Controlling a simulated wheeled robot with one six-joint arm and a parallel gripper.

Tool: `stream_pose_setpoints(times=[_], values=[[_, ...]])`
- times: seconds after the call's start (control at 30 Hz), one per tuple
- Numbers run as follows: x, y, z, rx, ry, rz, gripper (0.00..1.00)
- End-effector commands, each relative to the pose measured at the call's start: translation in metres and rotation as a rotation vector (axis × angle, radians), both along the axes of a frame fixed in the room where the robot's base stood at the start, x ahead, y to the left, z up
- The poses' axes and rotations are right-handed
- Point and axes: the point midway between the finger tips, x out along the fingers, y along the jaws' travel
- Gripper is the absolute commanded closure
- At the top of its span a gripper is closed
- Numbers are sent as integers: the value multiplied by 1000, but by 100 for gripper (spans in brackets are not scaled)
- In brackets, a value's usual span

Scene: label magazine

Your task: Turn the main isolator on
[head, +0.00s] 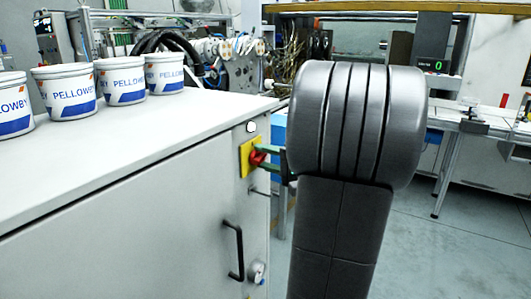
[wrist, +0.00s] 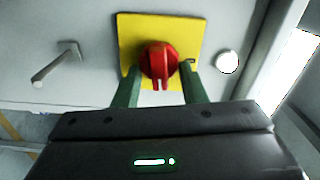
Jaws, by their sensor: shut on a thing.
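The main isolator is a red rotary knob (wrist: 158,63) on a yellow square plate (wrist: 190,28), set on the grey cabinet's end face. In the head view the red knob (head: 257,158) and yellow plate (head: 246,150) are near the cabinet's upper right corner. My gripper (wrist: 159,80) has green fingers, one on each side of the knob, and is shut on it. In the head view my gripper (head: 262,155) reaches the knob from the right, partly hidden by my arm. A small dark mark shows on the plate right of the knob.
A round white lamp or button (wrist: 228,62) sits beside the plate. A lever-like handle (wrist: 55,65) sticks out on the other side. The cabinet (head: 130,220) carries a black pull handle (head: 234,250) and several white PELLOWBY tubs (head: 122,80) on top.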

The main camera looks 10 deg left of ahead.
Motion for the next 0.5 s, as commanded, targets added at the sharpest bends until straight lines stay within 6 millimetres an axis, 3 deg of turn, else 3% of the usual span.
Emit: stream_pose_setpoints(times=[0.5], values=[[0, 0, -2, 57, 156, -1, 85]])
